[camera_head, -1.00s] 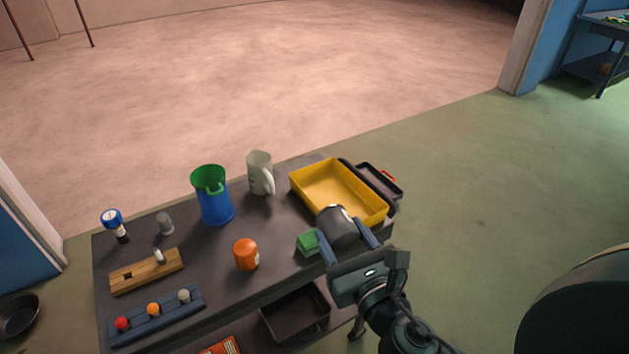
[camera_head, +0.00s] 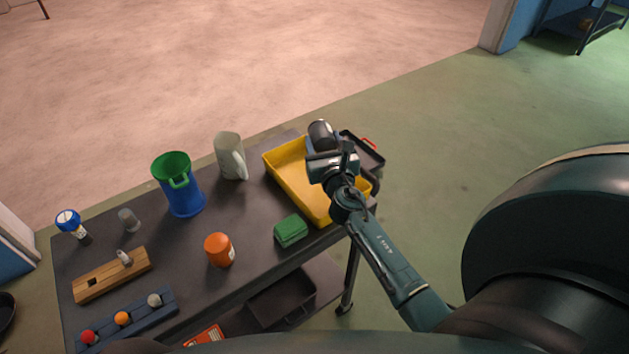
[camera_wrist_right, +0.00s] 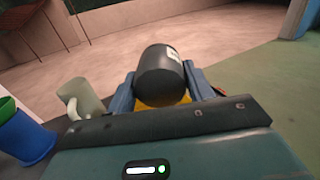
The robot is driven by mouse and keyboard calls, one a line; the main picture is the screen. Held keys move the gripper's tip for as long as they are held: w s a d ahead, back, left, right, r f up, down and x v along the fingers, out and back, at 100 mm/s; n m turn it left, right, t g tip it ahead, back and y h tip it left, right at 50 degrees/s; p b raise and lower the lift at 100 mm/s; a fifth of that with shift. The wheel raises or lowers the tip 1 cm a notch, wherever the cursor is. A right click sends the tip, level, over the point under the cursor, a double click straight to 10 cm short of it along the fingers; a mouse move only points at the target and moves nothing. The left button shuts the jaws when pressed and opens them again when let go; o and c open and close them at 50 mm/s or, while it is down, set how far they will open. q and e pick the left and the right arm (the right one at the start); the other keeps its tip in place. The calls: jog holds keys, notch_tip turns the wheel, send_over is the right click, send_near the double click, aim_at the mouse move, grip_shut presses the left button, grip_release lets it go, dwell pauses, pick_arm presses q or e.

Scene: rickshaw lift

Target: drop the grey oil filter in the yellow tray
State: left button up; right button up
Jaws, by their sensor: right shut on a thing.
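The grey oil filter (camera_head: 321,133) is a dark cylinder with a pale label. My right gripper (camera_head: 323,146) is shut on it and holds it above the far right part of the yellow tray (camera_head: 290,188). In the right wrist view the filter (camera_wrist_right: 161,75) sits between the two blue fingers of the gripper (camera_wrist_right: 163,88), with a bit of yellow tray (camera_wrist_right: 150,103) below. My right arm hides part of the tray. The visible part of the tray is empty. My left gripper is not in view.
The tray is on a dark cart top (camera_head: 190,245). Close by are a green box (camera_head: 291,231), an orange canister (camera_head: 219,250), a pale jug (camera_head: 229,157) and a blue bin (camera_head: 183,195) with a green rim. A black case (camera_head: 368,152) lies beyond the tray.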

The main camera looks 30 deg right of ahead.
notch_tip(320, 180, down, 4)
jog(key=b, duration=0.3)
jog(key=shift+r, duration=0.15)
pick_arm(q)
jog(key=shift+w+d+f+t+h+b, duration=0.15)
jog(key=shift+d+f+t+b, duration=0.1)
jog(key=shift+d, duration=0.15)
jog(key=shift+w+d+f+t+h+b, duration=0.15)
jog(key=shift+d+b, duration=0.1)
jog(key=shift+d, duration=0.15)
pick_arm(e)
jog(key=shift+f, duration=0.5)
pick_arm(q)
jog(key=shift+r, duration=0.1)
pick_arm(e)
jog(key=o, duration=1)
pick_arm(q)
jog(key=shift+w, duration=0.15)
pick_arm(e)
jog(key=shift+o, duration=0.9)
jog(key=shift+f, duration=0.15)
